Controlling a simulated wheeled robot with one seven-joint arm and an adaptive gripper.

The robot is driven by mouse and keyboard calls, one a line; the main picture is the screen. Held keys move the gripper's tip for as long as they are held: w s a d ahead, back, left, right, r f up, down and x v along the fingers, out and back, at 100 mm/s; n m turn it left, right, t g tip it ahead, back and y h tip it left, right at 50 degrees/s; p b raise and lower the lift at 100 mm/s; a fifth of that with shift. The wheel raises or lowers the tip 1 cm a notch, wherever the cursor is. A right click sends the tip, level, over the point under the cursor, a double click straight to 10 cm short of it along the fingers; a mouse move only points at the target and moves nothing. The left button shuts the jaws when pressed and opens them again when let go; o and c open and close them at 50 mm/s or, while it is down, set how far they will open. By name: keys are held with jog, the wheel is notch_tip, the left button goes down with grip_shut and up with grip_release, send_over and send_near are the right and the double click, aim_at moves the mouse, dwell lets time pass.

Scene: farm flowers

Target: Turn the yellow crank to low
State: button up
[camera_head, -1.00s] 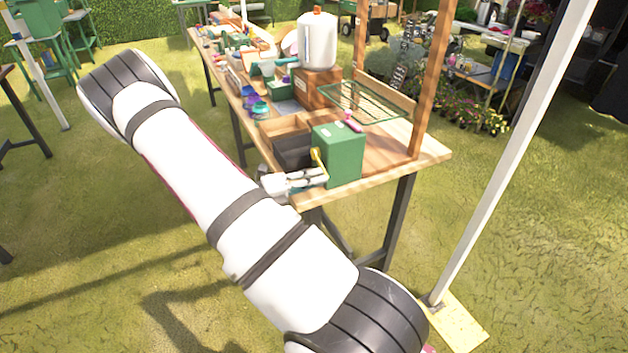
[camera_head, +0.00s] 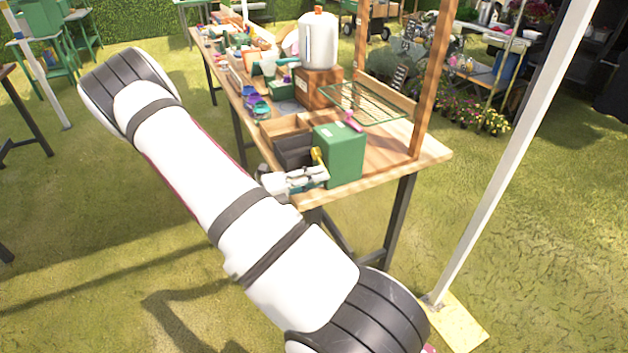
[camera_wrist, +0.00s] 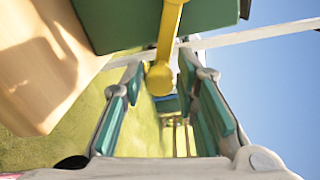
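A green box (camera_head: 340,155) stands at the near end of the wooden table, with the yellow crank (camera_head: 317,155) on its left face. In the wrist view, the crank's arm (camera_wrist: 170,32) comes down from the green box (camera_wrist: 118,22) to a rounded knob (camera_wrist: 158,78). My gripper (camera_wrist: 160,72) is open, with its green-padded fingers on either side of the knob. Gaps show on both sides of it. In the head view my gripper (camera_head: 324,174) is beside the box's left face, at the table edge; the crank's lower end is hidden there.
A dark tray (camera_head: 292,150) sits left of the box. A green wire rack (camera_head: 362,102) and a wooden post (camera_head: 433,80) are behind it. A white tank (camera_head: 318,40) stands farther back. Grass lies open in front of the table.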

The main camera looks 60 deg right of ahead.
jog(key=v, duration=1.2)
jog(key=shift+r, duration=0.1)
